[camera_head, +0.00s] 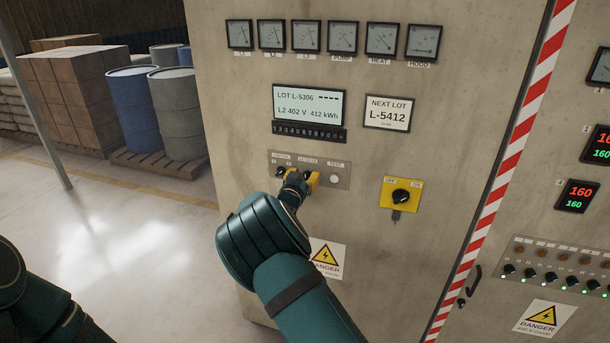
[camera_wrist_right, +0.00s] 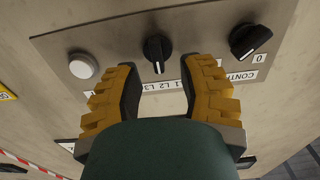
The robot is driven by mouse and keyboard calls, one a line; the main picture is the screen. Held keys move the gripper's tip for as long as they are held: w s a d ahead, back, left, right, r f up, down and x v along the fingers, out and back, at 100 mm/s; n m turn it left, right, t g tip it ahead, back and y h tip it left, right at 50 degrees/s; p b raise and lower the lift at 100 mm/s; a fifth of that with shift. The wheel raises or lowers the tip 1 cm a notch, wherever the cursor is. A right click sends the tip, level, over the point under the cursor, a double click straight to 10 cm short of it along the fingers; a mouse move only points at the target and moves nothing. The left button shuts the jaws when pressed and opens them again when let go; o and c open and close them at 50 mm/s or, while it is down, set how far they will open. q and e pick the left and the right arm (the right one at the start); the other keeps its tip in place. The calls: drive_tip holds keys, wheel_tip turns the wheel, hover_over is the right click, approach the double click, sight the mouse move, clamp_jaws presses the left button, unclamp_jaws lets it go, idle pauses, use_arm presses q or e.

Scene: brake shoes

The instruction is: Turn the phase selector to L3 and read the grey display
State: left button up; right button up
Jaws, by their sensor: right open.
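The phase selector (camera_wrist_right: 157,48) is a black knob in the middle of a small grey plate. Its white mark points toward the L1 L2 L3 label strip, seemingly near L2. My right gripper (camera_head: 298,182) is at this plate and largely hides the knob in the head view. In the right wrist view its yellow-padded fingers (camera_wrist_right: 163,78) are open on either side of the selector, with gaps and no visible contact. The grey display (camera_head: 310,104) reads "LOT L-5306 ----" and "L2 402 V 412 kWh". My left arm shows at the lower left; its gripper is out of view.
The CONTROL knob (camera_wrist_right: 250,40) and a white TEST button (camera_wrist_right: 83,66) flank the selector. A yellow-plated rotary switch (camera_head: 401,196) sits to the right, below the "NEXT LOT L-5412" sign (camera_head: 388,113). Several meters line the cabinet top. Drums (camera_head: 178,112) stand behind left.

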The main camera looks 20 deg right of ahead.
drive_tip(key=shift+w+d, duration=0.35)
drive_tip(key=shift+w, duration=0.1)
clamp_jaws()
drive_tip(key=m+b, duration=0.4)
drive_tip(key=b, duration=0.1)
drive_tip(key=m+b, duration=0.2)
drive_tip(key=b, duration=0.1)
drive_tip(key=shift+s+d+f+m, duration=0.2)
drive_tip(key=shift+s+d+m, duration=0.1)
drive_tip(key=shift+d, duration=0.1)
drive_tip(key=shift+m+b, duration=1.3)
drive_tip(key=shift+b, duration=0.25)
